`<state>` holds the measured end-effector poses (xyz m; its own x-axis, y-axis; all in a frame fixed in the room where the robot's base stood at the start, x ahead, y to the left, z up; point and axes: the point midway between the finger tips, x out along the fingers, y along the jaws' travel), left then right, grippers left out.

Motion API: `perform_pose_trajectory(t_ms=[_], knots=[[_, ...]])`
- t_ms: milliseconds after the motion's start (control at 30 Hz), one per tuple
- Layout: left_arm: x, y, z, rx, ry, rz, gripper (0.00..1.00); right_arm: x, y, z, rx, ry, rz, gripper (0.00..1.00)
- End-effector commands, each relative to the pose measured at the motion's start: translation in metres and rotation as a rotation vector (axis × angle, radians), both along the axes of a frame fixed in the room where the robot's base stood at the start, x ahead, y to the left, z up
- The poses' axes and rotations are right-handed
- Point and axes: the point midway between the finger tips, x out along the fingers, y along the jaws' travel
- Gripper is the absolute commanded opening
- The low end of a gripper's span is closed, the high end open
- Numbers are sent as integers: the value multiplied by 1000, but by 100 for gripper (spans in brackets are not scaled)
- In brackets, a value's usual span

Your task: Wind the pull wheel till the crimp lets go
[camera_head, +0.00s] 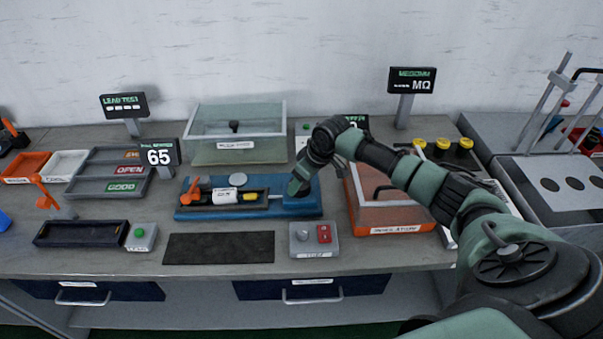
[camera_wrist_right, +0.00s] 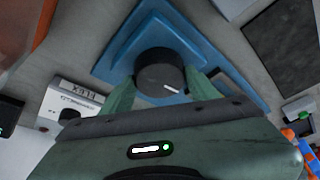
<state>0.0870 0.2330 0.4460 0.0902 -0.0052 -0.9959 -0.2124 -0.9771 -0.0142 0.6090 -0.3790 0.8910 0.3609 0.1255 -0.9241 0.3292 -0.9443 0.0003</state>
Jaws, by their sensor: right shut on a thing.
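The pull wheel, a dark round knob with a white mark on its rim (camera_wrist_right: 158,68), sits on a blue base (camera_wrist_right: 120,62). My right gripper (camera_wrist_right: 161,82) has its two green fingers closed on opposite sides of the wheel. In the head view my right gripper (camera_head: 297,188) is over the right end of the blue pull tester (camera_head: 250,212) and hides the wheel. On the tester are an orange lever (camera_head: 192,189), a white block (camera_head: 224,197) and a small yellow part (camera_head: 250,196). The crimp is too small to make out. The display (camera_head: 159,156) reads 65. My left gripper is out of view.
A dark mat (camera_head: 218,248) and a switch box with a red switch (camera_head: 323,234) lie in front. An orange clear-walled box (camera_head: 395,212) is under my right arm. A clear-lidded box (camera_head: 236,150) stands behind, labelled sorting trays (camera_head: 113,170) at left.

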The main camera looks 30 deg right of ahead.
Motion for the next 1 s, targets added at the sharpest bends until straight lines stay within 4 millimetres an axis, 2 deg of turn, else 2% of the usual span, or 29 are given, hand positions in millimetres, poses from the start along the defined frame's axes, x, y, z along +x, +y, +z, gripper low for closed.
perform_pose_trajectory(t_ms=[33,100,400,1000], knots=[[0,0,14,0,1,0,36,0,1,7,2,2,-32,19],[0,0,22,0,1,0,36,0,1,6,2,1,-79,19],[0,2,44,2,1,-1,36,0,2,4,2,-1,-231,19],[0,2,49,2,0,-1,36,1,1,1,1,-3,-280,19]])
